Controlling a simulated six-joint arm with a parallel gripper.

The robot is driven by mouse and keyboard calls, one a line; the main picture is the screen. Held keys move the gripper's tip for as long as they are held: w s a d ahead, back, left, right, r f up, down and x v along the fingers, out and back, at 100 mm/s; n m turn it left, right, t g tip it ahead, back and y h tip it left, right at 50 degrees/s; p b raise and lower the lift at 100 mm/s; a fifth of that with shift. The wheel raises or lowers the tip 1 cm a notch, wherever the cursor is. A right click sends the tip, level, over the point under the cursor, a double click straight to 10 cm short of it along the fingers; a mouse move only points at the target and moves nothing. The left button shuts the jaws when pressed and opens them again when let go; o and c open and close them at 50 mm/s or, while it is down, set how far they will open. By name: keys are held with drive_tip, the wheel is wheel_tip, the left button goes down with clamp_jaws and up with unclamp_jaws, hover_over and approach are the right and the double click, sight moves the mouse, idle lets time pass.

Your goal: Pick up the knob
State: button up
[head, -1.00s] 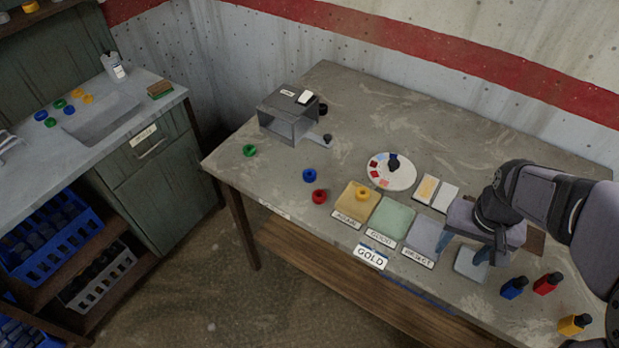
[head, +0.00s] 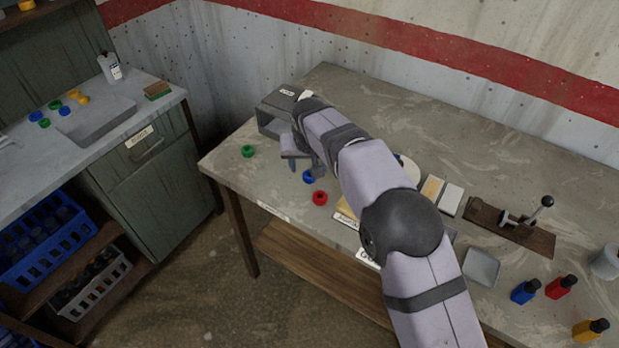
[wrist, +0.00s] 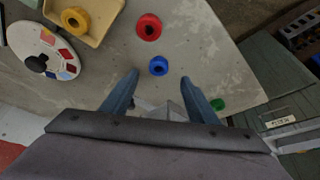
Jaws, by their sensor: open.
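Several round, knob-like pieces with a hole in the middle lie about. A blue one (head: 308,177) is on the table close to my gripper (head: 305,168); in the wrist view this blue piece (wrist: 158,66) shows between and just beyond the fingertips (wrist: 159,75). A red one (head: 320,198) lies near it, and a green one (head: 248,151) is further left. My gripper is open, with nothing held. I cannot tell which piece the task means.
A grey open-fronted box (head: 270,116) stands behind my gripper. A white palette (wrist: 40,45) with a dark upright piece is to one side. A wooden lever fixture (head: 510,228) and several bottles (head: 561,287) stand at the right. The table's front edge is close.

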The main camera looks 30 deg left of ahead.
sight(310, 176)
drive_tip(key=shift+p+x, duration=0.5)
drive_tip(key=shift+x, duration=0.6)
drive_tip(key=shift+f, duration=0.1)
drive_tip(key=shift+p+x, duration=1.4)
drive_tip(key=shift+x, duration=1.05)
drive_tip(key=shift+w+d, duration=0.1)
drive_tip(key=shift+d, duration=0.05)
drive_tip(key=c, duration=1.1)
